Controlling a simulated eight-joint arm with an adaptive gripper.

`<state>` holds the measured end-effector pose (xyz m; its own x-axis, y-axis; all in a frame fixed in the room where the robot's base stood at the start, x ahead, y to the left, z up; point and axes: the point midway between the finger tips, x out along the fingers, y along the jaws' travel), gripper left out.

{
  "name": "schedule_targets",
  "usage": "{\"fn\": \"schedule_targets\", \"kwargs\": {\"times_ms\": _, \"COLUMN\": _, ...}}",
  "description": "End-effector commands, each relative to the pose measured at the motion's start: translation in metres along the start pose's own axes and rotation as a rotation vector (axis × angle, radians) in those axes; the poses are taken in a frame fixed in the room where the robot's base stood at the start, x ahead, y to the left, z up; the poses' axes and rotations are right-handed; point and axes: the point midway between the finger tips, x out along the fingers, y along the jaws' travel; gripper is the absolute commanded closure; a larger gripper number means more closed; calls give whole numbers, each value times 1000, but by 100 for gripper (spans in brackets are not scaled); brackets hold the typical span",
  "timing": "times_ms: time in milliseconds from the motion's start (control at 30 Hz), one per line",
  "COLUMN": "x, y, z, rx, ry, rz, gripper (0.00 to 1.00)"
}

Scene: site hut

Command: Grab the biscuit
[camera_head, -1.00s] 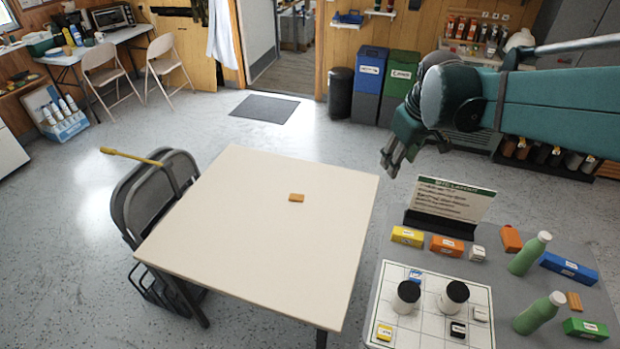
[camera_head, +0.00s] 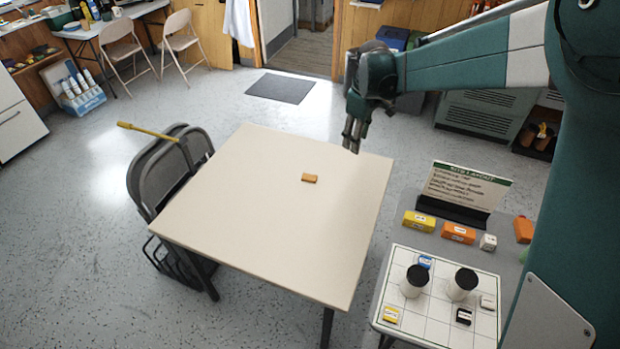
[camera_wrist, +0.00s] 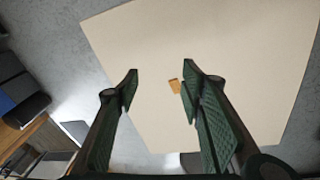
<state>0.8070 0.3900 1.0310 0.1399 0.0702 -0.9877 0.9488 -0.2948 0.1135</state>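The biscuit (camera_head: 309,178) is a small orange-brown block lying flat on the bare cream table (camera_head: 250,230), toward its far half. It also shows in the wrist view (camera_wrist: 174,86), between the two fingers and nearer the right one in the picture. My gripper (camera_head: 352,136) hangs above the far right edge of the table, apart from the biscuit.
A folding chair (camera_head: 160,175) with a yellow-handled tool stands at the table's left. At right, a grey surface carries a sign (camera_head: 464,188), small boxes and a white grid board (camera_head: 405,320) with two black-lidded jars. The rest of the cream tabletop is clear.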

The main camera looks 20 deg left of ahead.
Motion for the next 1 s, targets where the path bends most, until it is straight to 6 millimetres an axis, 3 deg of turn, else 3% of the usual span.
{"fn": "schedule_targets", "kwargs": {"times_ms": 367, "x": 71, "y": -11, "z": -70, "rx": -169, "ry": -34, "rz": -52, "gripper": 61}}
{"fn": "schedule_targets", "kwargs": {"times_ms": 700, "x": 141, "y": -33, "z": -126, "rx": -321, "ry": -62, "rz": -100, "gripper": 61}}
{"fn": "schedule_targets", "kwargs": {"times_ms": 1000, "x": 186, "y": -51, "z": -156, "rx": -414, "ry": -79, "rz": -130, "gripper": 61}}
